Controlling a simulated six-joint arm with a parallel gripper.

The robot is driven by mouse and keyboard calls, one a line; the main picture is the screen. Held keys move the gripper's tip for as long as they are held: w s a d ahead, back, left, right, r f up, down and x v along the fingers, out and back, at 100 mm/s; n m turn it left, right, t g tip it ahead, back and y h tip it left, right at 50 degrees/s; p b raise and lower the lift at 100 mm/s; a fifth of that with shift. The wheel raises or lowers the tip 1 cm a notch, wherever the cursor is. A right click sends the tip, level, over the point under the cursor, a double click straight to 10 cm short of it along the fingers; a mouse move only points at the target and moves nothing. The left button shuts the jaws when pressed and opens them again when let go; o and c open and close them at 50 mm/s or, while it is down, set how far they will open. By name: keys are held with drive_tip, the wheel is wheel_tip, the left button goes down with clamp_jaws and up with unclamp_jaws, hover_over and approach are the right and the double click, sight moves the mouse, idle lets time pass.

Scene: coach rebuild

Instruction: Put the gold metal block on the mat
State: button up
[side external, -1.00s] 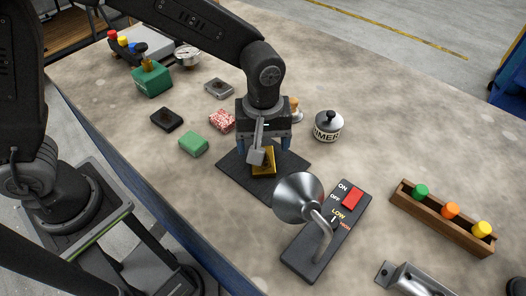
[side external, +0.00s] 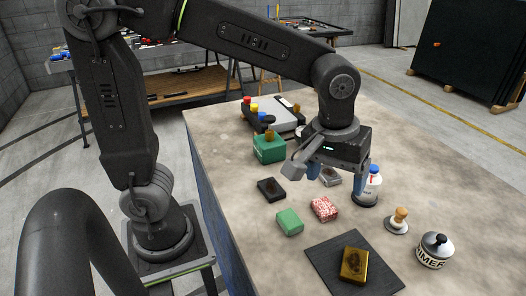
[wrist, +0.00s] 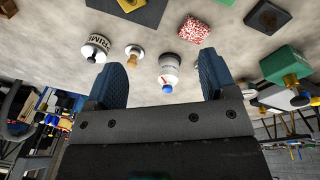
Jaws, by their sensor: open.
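The gold metal block (side external: 355,264) lies flat on the dark square mat (side external: 325,255), within its edges. In the wrist view the block (wrist: 130,4) and the mat (wrist: 98,4) show only in part at the top edge. My gripper (side external: 337,182) is raised above the table, up and behind the mat and apart from the block. Its blue fingers are spread with nothing held between them, as the wrist view also shows (wrist: 166,75).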

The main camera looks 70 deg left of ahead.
drive_tip(key=s+a+r+m+t, duration=0.1)
drive_tip(key=s+a+m+t, duration=0.2)
drive_tip(key=s+a+m, duration=0.3)
drive_tip(key=s+a, duration=0.4)
drive_tip(key=shift+s+a+r+t+y, duration=0.15)
drive_tip(key=shift+s+r+t+y, duration=0.15)
drive_tip(key=shift+t, duration=0.1)
drive_tip(key=shift+w, duration=0.1)
idle(1.4)
